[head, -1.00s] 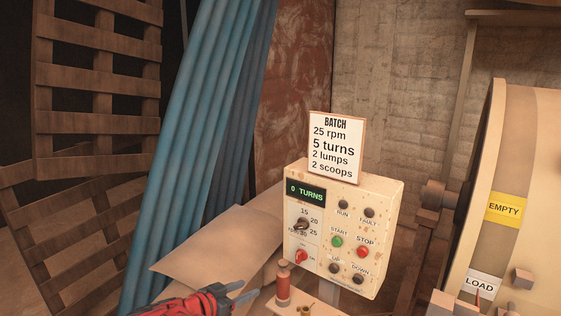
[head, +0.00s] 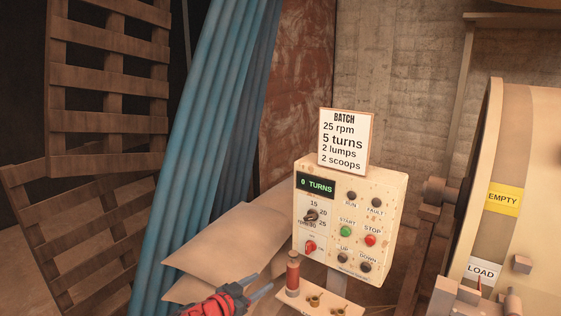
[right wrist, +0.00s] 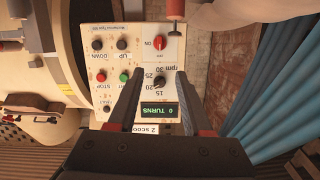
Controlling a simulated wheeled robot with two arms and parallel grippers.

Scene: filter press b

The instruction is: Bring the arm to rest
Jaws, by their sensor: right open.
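My right gripper (head: 264,288) is at the bottom of the head view, left of and below the control panel. Its two grey fingers stand apart with nothing between them. In the right wrist view my right gripper (right wrist: 160,77) is open, with the panel (right wrist: 135,65) beyond its fingers, upside down. In the head view the cream panel (head: 383,200) reads 0 TURNS on its display (head: 316,186). The green START button (head: 346,231), the red STOP button (head: 370,240) and the red switch (head: 310,247) are untouched by the gripper. My left gripper is not in view.
A batch card (head: 345,140) stands on top of the panel. A red-brown handled item (head: 293,272) and small brass pieces (head: 314,299) are on a ledge below. A large drum (head: 520,130) is at right. Blue curtain (head: 200,150) and pallets (head: 110,95) are at left.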

